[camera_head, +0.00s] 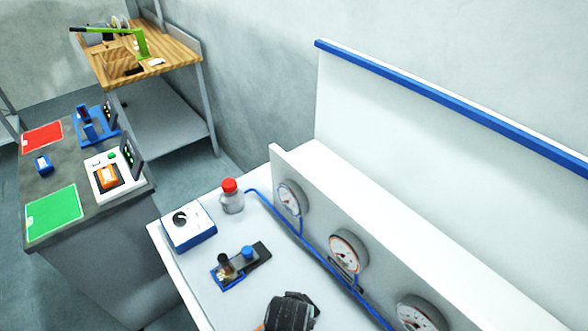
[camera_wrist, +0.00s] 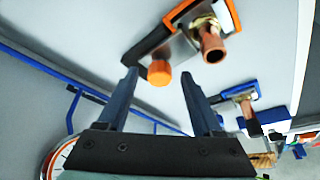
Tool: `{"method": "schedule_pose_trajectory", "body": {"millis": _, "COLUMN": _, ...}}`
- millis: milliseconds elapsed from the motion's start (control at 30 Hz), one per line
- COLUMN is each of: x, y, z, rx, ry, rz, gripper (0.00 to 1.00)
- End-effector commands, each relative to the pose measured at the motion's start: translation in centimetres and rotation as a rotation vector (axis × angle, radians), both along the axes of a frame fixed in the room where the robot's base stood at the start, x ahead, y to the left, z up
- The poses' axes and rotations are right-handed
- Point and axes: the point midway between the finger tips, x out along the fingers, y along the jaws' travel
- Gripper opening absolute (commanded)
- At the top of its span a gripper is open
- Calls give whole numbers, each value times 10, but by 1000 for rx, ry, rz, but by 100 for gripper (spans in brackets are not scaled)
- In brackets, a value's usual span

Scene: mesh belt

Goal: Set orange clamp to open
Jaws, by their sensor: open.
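The orange clamp (camera_wrist: 227,16) is at the top of the wrist view, with an orange-edged base. A copper tube (camera_wrist: 211,46) with a brass-coloured fitting stands in it. Its dark bar (camera_wrist: 147,45) reaches left, and a round orange knob (camera_wrist: 159,73) sits by the bar. My gripper (camera_wrist: 158,78) is open, its two fingertips on either side of the knob in the picture; I cannot tell whether they touch it. In the head view my dark gripper (camera_head: 290,312) covers most of this clamp; only a sliver of orange shows beside it.
A similar blue clamp (camera_head: 228,279) with a blue knob (camera_head: 248,252) is close by. Gauges (camera_head: 347,252) and a blue hose (camera_head: 316,255) line the bench's right side.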

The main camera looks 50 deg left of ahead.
Motion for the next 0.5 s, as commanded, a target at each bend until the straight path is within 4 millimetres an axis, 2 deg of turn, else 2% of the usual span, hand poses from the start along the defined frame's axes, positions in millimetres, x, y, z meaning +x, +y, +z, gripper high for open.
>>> {"method": "schedule_pose_trajectory", "body": {"millis": 167, "x": 0, "y": 0, "z": 0, "rx": 1, "ry": -1, "rz": 0, "gripper": 67}}
{"method": "schedule_pose_trajectory", "body": {"millis": 200, "x": 0, "y": 0, "z": 0, "rx": 1, "ry": -1, "rz": 0, "gripper": 64}}
{"method": "schedule_pose_trajectory", "body": {"millis": 500, "x": 0, "y": 0, "z": 1, "rx": 1, "ry": -1, "rz": 0, "gripper": 10}}
